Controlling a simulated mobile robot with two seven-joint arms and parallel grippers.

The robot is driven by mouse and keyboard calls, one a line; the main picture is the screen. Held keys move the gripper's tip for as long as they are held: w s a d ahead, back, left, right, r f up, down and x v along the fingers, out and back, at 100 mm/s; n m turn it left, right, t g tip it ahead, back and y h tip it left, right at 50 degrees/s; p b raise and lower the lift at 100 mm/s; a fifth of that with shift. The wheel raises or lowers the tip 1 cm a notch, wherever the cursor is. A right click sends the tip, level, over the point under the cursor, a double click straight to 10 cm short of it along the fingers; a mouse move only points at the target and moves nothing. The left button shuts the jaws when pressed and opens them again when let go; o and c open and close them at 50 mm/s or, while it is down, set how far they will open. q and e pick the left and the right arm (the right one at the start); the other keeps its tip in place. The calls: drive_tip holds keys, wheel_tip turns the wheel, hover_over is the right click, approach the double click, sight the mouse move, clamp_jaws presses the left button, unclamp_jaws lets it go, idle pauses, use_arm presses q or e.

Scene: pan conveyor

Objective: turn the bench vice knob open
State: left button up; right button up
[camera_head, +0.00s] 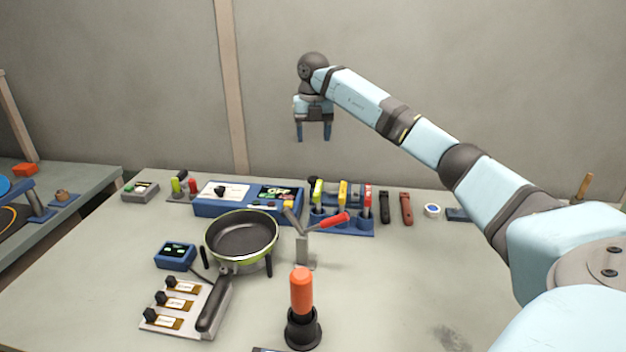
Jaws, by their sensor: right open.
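No bench vice or vice knob can be made out for certain. A grey upright fixture with a red-handled lever (305,250) stands mid-bench and looks more like a clamp. My right gripper (313,138) is open and empty, fingers pointing down, high above the back of the bench. It touches nothing. My right arm hides part of the bench's right side. My left gripper is out of view.
A frying pan (242,237) stands at centre-left, near a switch panel (188,307). An orange-handled tool (302,300) stands upright in front. A blue control box (238,208) and a tool rack (345,228) line the back. The right-front bench is mostly clear.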

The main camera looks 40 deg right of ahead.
sight(314, 178)
wheel_tip(314, 178, down, 11)
drive_tip(key=shift+f+b, duration=0.2)
drive_tip(key=shift+b, duration=0.8)
drive_tip(key=shift+f, duration=0.35)
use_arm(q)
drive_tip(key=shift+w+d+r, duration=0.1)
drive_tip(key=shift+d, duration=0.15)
use_arm(e)
drive_tip(key=shift+f, duration=0.25)
drive_tip(key=c, duration=0.9)
use_arm(q)
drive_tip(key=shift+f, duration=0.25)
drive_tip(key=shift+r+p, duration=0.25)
drive_tip(key=shift+p, duration=0.15)
use_arm(e)
drive_tip(key=shift+r+n, duration=0.15)
drive_tip(key=shift+n, duration=0.15)
